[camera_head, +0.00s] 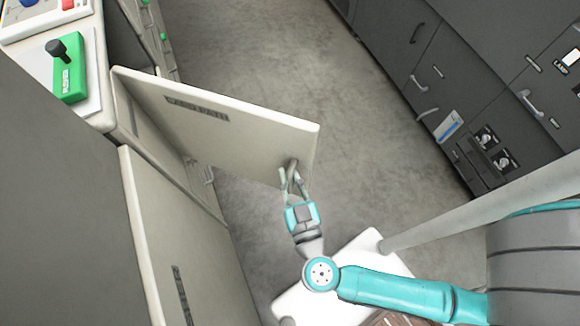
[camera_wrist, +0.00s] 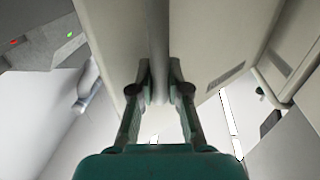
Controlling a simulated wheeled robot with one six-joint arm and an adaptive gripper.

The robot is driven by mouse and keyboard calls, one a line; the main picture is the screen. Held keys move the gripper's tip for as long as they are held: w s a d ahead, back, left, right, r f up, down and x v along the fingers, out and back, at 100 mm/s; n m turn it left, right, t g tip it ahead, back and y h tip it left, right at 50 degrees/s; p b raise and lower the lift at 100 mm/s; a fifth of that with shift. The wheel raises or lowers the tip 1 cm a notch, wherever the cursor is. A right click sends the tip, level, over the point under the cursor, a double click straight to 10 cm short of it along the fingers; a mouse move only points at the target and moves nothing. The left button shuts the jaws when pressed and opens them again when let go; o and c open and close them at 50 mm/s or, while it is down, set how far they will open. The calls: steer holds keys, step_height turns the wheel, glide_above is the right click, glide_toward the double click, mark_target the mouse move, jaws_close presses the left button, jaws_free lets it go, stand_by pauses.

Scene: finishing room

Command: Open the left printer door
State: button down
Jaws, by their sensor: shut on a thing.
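The printer door (camera_head: 225,118) is a cream panel with a dark label strip. It stands swung out from the cabinet at a wide angle, hinged at its left side. My gripper (camera_head: 292,172) is shut on the door handle (camera_head: 294,163) near the door's free edge. In the wrist view the handle (camera_wrist: 158,45) runs as an upright bar between the fingertips of my gripper (camera_wrist: 160,85), and the panel (camera_wrist: 225,30) fills the top.
A second cream door (camera_head: 165,240) stands at lower left. A green block with a black knob (camera_head: 68,70) sits on the cabinet top. Dark grey cabinets with handles (camera_head: 480,90) line the right side. The grey floor (camera_head: 290,55) between is clear.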

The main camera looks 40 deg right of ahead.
steer(key=shift+f, duration=0.3)
steer(key=c, duration=1.1)
jaws_free()
steer(key=shift+c, duration=0.2)
steer(key=shift+r, duration=0.1)
steer(key=shift+r, duration=0.1)
